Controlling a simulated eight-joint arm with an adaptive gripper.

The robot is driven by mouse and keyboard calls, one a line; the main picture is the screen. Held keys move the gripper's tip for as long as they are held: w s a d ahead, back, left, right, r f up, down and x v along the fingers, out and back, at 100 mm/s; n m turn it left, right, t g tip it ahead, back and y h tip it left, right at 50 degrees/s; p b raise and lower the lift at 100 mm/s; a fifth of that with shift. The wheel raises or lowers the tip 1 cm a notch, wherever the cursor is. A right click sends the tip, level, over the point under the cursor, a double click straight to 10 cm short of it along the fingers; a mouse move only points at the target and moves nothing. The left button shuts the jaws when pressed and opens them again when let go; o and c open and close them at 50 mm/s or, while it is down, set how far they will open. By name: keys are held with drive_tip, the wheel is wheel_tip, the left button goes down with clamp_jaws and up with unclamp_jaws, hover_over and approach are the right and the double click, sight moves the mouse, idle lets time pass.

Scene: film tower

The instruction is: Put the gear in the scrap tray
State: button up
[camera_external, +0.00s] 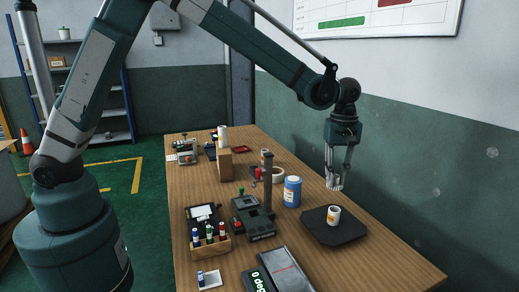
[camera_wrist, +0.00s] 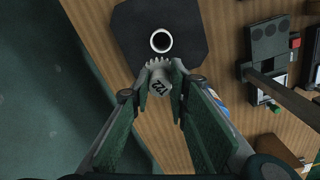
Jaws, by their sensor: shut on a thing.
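My gripper (camera_external: 338,165) is shut on a grey toothed gear (camera_wrist: 160,77) with dark characters on it. The wrist view shows the gear between the two fingertips. In the external view the gripper points down, high above the right side of the table, and the gear is a small pale shape at its tips. A dark, cut-cornered flat tray (camera_external: 320,225) lies below on the table, with a small white cylinder (camera_external: 333,215) on it. A small red tray (camera_external: 241,149) lies at the far end. I cannot tell which is the scrap tray.
Left of that is a dark device with an upright post (camera_external: 268,185). A wooden rack (camera_external: 210,246) holds several vials. A wooden block (camera_external: 225,164) stands farther back. The wall is close on the right.

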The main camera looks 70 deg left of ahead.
drive_tip(key=w+a+n, duration=0.2)
drive_tip(key=a+n, duration=0.2)
drive_tip(key=a, duration=1.7)
drive_tip(key=w+a+n, duration=0.3)
drive_tip(key=a, duration=1.8)
drive_tip(key=s+a+n+p, duration=0.15)
drive_tip(key=s+a, duration=0.35)
drive_tip(key=a, duration=0.8)
drive_tip(key=s+a+n+b, duration=0.1)
drive_tip(key=s+a+n, duration=0.3)
drive_tip(key=a, duration=0.8)
drive_tip(key=s+a+n+p, duration=0.1)
drive_tip(key=s+a, duration=0.4)
drive_tip(key=a, duration=0.8)
drive_tip(key=f, duration=0.5)
drive_tip(key=shift+s+a, duration=0.15)
drive_tip(key=shift+s, duration=0.1)
drive_tip(key=shift+f, duration=0.1)
drive_tip(key=shift+f+b, duration=0.4)
drive_tip(key=shift+f, duration=2.7)
drive_tip(key=shift+f, duration=0.1)
